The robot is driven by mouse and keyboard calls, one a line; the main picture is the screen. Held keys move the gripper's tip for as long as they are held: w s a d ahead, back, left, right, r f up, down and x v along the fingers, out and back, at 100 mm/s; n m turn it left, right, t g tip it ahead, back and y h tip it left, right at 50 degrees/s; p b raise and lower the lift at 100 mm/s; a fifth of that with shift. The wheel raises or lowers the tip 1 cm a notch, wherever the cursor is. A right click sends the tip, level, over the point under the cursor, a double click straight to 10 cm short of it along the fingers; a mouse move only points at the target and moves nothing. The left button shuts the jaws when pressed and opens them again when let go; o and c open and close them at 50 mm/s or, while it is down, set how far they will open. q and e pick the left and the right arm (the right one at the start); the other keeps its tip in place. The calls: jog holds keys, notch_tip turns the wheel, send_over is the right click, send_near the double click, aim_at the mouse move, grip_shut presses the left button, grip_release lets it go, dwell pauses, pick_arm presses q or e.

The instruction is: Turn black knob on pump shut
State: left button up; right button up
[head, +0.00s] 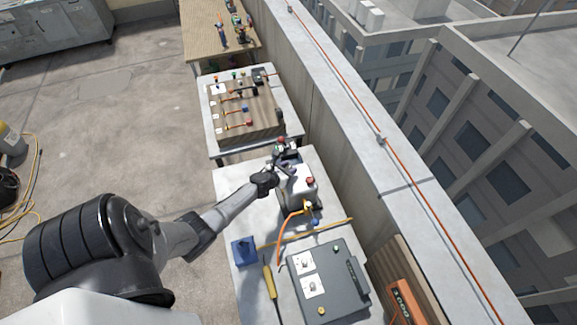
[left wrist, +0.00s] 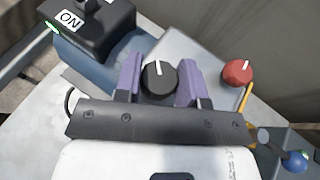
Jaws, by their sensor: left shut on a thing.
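The pump (head: 300,195) stands on the light table in the head view, with a red knob (head: 310,182) on its top. In the left wrist view the black knob (left wrist: 158,82) has a white pointer line, which points up and slightly left. My left gripper (head: 281,164) reaches the pump from the left. In the left wrist view its purple fingers stand on either side of the black knob, and the gripper is shut on it. The red knob (left wrist: 238,73) is to the right, clear of the fingers. A black switch box (left wrist: 92,22) marked ON sits above the blue motor (left wrist: 98,62).
An orange hose runs from the pump's front. A blue block (head: 243,250), a yellow-handled tool (head: 269,282) and a grey case (head: 325,282) share the table. A wooden valve board (head: 245,112) lies behind. The parapet (head: 375,145) borders the right.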

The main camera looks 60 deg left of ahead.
pick_arm(q)
jog(key=shift+a+f+m+h+b, duration=0.15)
jog(key=shift+m+h+b, duration=0.2)
jog(key=shift+m+h, duration=0.65)
jog(key=m+h+b, duration=0.2)
jog(key=h, duration=0.1)
jog(key=shift+f+m+t, duration=0.15)
jog(key=shift+m+t, duration=0.15)
jog(key=m+h+b, duration=0.2)
jog(key=h+b, duration=0.1)
jog(key=shift+m+g, duration=0.4)
jog(key=shift+r+m+g+h+b, duration=0.2)
jog(key=shift+m+g+h+b, duration=0.1)
jog(key=shift+m+h+b, duration=0.55)
jog(key=shift+h, duration=0.25)
jog(key=o, duration=0.9)
jog(key=shift+o, duration=0.2)
jog(key=shift+r, duration=0.1)
